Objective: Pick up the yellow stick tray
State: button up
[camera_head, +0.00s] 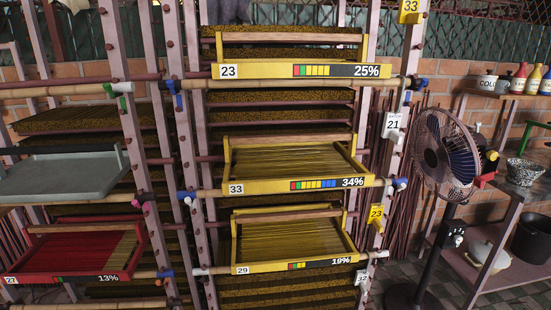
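Several yellow stick trays sit on the middle rack. The top yellow tray (240,71) is labelled 23 and 25%. The yellow tray below it (270,188) is labelled 33 and 34%, and thin sticks lie in it. The lowest yellow tray (275,266) is labelled 29 and 19%, also with sticks in it. Each has a raised frame with a wooden bar at its back. My gripper is not in view.
Pinkish rack posts (203,200) flank the yellow trays. A fan (447,155) stands right, beside a shelf table (497,230).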

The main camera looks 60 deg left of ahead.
aim_at(285, 163)
jog(key=u, duration=0.55)
jog(key=i, duration=0.6)
jog(key=u, duration=1)
jog(key=i, duration=0.7)
